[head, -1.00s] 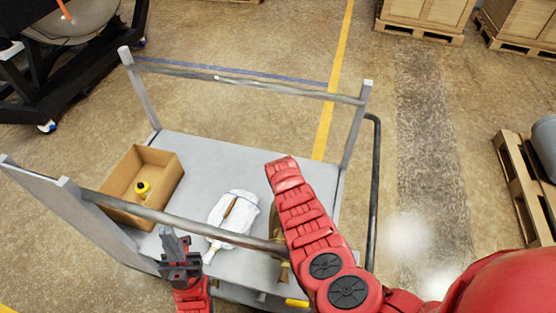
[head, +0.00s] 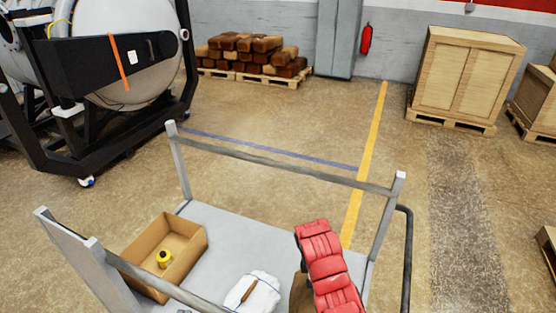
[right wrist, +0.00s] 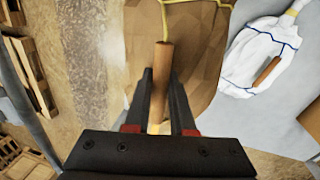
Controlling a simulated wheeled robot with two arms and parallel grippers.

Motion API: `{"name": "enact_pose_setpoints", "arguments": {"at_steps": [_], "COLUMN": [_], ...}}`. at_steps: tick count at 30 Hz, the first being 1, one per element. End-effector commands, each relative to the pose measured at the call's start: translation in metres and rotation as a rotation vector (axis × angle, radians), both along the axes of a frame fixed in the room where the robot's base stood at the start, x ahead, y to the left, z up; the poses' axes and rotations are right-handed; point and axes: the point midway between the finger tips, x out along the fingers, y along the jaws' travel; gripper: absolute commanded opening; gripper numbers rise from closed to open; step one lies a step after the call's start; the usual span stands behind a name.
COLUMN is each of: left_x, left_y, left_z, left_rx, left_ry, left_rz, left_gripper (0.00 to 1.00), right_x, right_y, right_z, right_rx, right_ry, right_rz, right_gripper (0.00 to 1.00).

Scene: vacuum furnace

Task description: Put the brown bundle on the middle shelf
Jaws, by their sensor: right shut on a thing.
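The brown bundle (right wrist: 200,45) is a faceted brown wrap tied with a yellow cord. In the head view only a sliver of the brown bundle (head: 301,292) shows beside my red right arm (head: 328,265). My right gripper (right wrist: 160,88) is shut on the brown stick-like handle (right wrist: 162,62) at the bundle. The bundle is over or on the grey cart deck (head: 225,222); I cannot tell whether it touches. My left gripper is out of view. I cannot identify a middle shelf in these frames.
A white bundle (head: 252,292) and an open cardboard box (head: 190,228) with a yellow item (head: 164,259) sit on the cart. Grey rails (head: 270,165) bound the deck. A large furnace (head: 125,60) stands back left, brown blocks (head: 255,55) behind, a wooden crate (head: 465,75) back right.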

Motion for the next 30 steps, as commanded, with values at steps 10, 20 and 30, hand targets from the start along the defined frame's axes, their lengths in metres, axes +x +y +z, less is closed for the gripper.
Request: {"name": "enact_pose_setpoints", "arguments": {"at_steps": [10,20,30], "left_x": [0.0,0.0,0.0], "left_y": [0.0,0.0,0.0], "left_z": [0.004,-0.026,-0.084], "left_rx": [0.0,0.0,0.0], "left_ry": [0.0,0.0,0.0], "left_rz": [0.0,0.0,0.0], "left_gripper": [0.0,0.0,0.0], "right_x": [0.002,0.029,0.069], "right_y": [0.001,-0.005,-0.019], "right_z": [0.026,0.028,0.04], "right_rx": [0.0,0.006,0.008], "right_ry": [-0.007,-0.005,-0.009], "right_rz": [0.0,0.004,0.047], "right_gripper": [0.0,0.0,0.0]}}
